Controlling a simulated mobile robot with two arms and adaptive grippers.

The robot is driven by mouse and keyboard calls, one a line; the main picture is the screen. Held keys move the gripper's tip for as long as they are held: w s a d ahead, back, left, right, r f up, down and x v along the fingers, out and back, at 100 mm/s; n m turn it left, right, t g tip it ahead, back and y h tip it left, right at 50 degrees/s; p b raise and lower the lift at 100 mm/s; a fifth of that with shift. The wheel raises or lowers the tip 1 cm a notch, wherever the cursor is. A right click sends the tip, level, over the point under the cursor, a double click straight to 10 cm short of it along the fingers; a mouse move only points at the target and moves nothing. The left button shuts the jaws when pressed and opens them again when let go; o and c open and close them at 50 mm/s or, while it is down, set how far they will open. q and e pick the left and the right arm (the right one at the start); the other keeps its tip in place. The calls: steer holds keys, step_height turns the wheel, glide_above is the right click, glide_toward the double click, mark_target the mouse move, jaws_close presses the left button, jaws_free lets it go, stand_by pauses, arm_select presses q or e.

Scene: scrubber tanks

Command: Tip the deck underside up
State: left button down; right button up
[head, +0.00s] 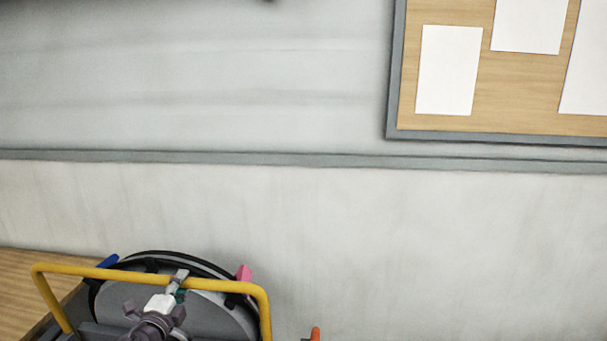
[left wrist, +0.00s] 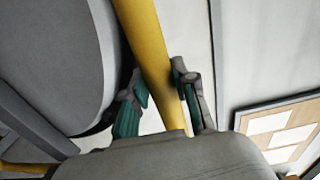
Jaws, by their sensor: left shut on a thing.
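A yellow tubular bar (head: 90,271) stands raised at the lower left of the head view, bent down at both ends. Behind and below it is a round grey disc with a black rim, which seems to be the deck (head: 222,314); its lower part is cut off by the picture edge. My left gripper (head: 179,284) is at the bar's middle, shut on it. In the left wrist view the bar (left wrist: 143,35) runs between the teal-padded fingers (left wrist: 160,85), with the grey disc (left wrist: 55,55) close on the left. My right gripper is not in view.
A wooden surface (head: 35,283) lies at the far left. Small blue (head: 108,261) and pink (head: 244,273) parts show at the disc's rim. An orange tip (head: 315,334) shows at the bottom edge. Behind is a pale wall (head: 430,250) with a pinboard (head: 480,90).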

arm_select(q)
steer(key=s, duration=0.4)
steer(key=s+f, duration=0.1)
steer(key=s, duration=0.1)
steer(key=shift+a, duration=0.15)
steer(key=s+f+b, duration=0.1)
steer(key=s+f, duration=0.1)
steer(key=s, duration=0.5)
steer(key=shift+a, duration=0.25)
